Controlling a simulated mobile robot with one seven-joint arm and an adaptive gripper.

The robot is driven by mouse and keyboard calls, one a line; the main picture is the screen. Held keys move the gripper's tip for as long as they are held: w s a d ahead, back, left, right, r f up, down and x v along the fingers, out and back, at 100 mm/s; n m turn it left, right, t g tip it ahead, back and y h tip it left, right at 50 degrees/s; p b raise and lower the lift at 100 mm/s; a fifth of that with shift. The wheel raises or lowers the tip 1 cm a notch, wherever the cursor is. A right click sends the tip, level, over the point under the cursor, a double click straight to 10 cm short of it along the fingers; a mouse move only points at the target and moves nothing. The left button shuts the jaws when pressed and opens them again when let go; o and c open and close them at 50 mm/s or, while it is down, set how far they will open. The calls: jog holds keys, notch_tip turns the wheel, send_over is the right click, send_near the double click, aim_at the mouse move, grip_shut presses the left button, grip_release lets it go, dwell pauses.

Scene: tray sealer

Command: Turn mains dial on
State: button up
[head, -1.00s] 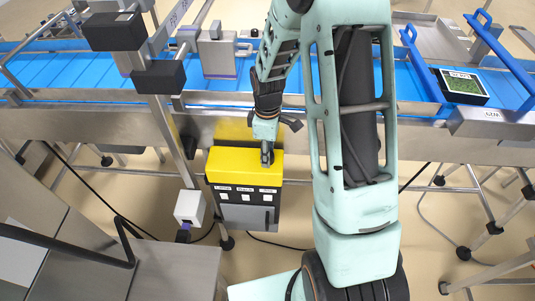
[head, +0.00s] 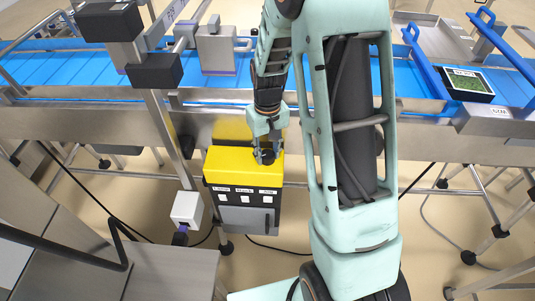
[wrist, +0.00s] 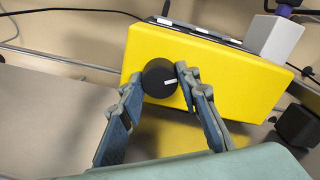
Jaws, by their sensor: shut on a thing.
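The mains dial (wrist: 158,82) is a round black knob with a white mark, on the face of a yellow box (wrist: 207,72). In the wrist view the mark points right and slightly up. My gripper (wrist: 159,74) has one finger on each side of the dial and is shut on it. In the head view the yellow box (head: 228,163) sits below the conveyor, and my gripper (head: 267,157) reaches down to its top right part.
A blue conveyor (head: 215,88) with a steel frame runs behind the box. A white socket box (head: 187,208) is at its lower left, near a steel cabinet (head: 172,262). A filled tray (head: 467,82) lies on the conveyor at right. Cables cross the floor.

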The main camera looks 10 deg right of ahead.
aim_at(267, 154)
jog(key=m, duration=0.5)
jog(key=shift+m, duration=0.4)
dwell(0.4)
jog(key=o, duration=1.2)
jog(key=shift+c, duration=0.2)
notch_tip(267, 154, up, 12)
